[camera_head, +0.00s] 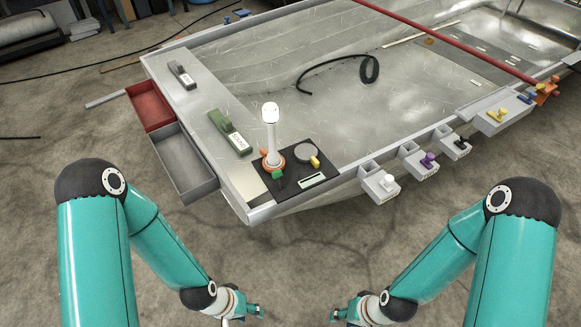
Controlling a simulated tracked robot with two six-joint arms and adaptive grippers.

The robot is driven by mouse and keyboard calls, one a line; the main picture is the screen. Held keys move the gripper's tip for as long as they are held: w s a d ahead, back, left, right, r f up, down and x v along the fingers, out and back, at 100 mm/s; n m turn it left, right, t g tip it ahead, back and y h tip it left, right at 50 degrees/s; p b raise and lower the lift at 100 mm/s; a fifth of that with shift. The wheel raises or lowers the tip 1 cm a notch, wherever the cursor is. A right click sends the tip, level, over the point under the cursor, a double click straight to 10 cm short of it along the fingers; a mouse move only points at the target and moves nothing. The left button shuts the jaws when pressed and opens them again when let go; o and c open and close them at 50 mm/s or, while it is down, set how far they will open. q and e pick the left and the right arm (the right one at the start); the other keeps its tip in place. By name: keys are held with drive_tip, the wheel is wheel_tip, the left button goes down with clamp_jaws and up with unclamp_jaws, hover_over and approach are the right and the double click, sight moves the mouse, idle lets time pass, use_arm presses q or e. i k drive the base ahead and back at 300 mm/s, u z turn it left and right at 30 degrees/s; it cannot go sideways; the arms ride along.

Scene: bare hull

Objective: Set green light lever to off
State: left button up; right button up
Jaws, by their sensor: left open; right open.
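A black panel (291,180) lies on the hull's near corner. On it stands a white lamp (270,130) with an orange base ring (268,163). A small green lever (278,174) sits at the front of that base; its exact setting is too small to tell. A larger green box (219,123) with a pale label lies further back on the hull's left edge. My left gripper (257,312) is open, low at the bottom centre, well apart from the panel. My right gripper (337,315) is open, to its right, also touching nothing.
On the panel are a round grey disc (306,152) and a yellow piece (315,161). Grey boxes with white (387,181), purple (428,159) and black (461,145) handles line the hull's near edge. Red (150,106) and grey (185,163) drawers stick out left. Floor between arms and hull is clear.

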sight(277, 173)
drive_tip(key=k, duration=1.15)
drive_tip(key=u, duration=0.25)
drive_tip(key=i, duration=1.85)
drive_tip(key=z, duration=0.7)
